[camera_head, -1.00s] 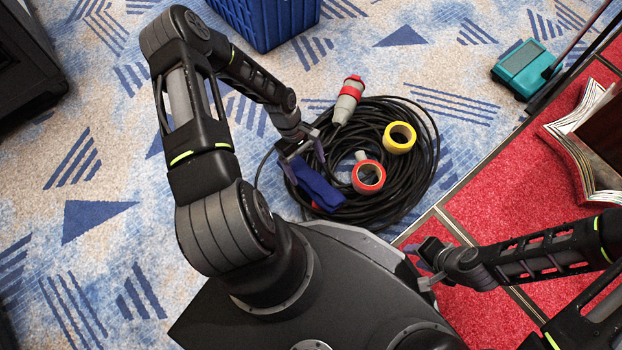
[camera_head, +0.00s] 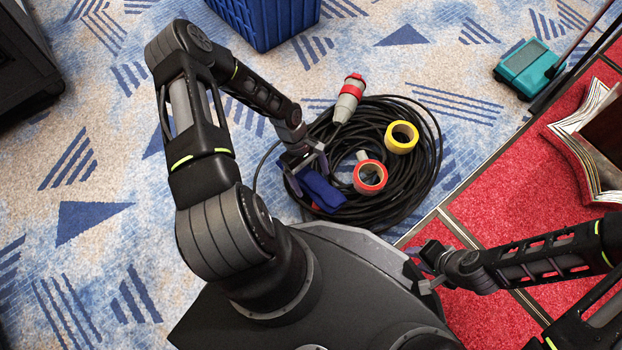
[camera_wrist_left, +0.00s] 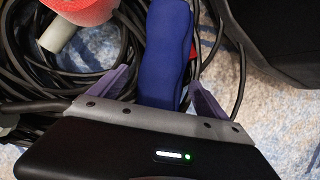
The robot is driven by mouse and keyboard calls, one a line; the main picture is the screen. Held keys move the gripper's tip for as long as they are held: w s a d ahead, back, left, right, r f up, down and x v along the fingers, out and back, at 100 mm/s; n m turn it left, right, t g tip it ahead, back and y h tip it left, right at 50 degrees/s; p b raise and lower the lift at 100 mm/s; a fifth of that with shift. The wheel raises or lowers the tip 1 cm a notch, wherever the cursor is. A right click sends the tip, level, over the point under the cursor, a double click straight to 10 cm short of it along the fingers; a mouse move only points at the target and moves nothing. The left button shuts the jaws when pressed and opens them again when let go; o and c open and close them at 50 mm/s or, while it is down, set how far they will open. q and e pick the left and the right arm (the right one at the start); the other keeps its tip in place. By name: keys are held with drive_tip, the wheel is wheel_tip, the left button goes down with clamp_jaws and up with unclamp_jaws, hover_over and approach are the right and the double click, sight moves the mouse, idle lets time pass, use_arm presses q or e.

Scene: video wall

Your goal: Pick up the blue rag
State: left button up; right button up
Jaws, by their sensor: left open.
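The blue rag (camera_head: 321,191) lies on the near left part of the coiled black cable in the head view. It also shows in the left wrist view (camera_wrist_left: 167,50) as a long, rumpled blue roll. My left gripper (camera_head: 306,172) is right at the rag. In the left wrist view my left gripper (camera_wrist_left: 158,92) is open, with one finger on each side of the rag and a gap at the sides. The rag's near end is hidden behind the gripper body. My right gripper (camera_head: 424,270) is over the edge of the red carpet, away from the rag; its jaw opening is unclear.
A blue crate (camera_head: 265,20) stands behind. A teal box (camera_head: 529,68) is at the far right.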

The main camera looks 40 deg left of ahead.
use_arm(q)
drive_tip(key=c, duration=1.5)
